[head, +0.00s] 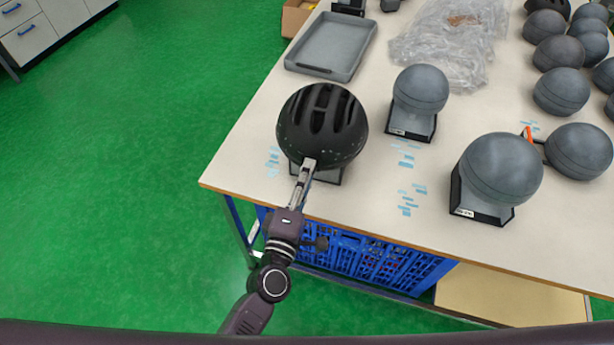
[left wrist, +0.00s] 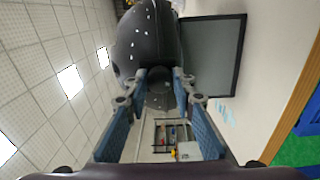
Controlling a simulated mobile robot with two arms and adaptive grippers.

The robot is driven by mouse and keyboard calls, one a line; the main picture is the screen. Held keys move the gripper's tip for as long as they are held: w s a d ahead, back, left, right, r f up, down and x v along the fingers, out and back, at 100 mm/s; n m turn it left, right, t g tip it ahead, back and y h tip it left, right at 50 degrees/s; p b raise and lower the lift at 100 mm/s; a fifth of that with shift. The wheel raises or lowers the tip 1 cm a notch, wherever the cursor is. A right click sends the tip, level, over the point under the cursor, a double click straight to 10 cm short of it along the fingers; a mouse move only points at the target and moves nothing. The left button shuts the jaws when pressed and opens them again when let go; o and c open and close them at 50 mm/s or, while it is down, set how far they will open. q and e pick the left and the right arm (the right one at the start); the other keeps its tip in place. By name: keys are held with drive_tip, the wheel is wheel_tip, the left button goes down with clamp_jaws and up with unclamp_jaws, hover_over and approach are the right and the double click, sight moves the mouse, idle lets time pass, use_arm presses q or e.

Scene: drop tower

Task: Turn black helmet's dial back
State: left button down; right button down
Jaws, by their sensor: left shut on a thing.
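The black helmet (head: 322,125) has long vents and pale specks. It sits on a dark stand (head: 328,174) near the table's front left corner. My left gripper (head: 309,164) reaches up from the front, its tips at the helmet's lower near rim. In the left wrist view the helmet (left wrist: 150,40) is close ahead, and my left gripper (left wrist: 160,82) is shut on a dark, rounded part between its fingertips. This part appears to be the helmet's dial (left wrist: 160,93); its markings cannot be made out. My right gripper is out of view.
A grey tray (head: 333,46) lies behind the helmet. A grey headform (head: 420,90) on a stand is to the right, with another (head: 500,168) nearer the front. Blue crates (head: 365,255) are under the table (head: 250,160). The green floor at left is clear.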

use_arm(q)
drive_tip(key=shift+f+n, duration=0.1)
drive_tip(key=shift+n, duration=0.6)
drive_tip(key=shift+b, duration=0.3)
drive_tip(key=c, duration=1.6)
unclamp_jaws()
drive_tip(key=v, duration=1.2)
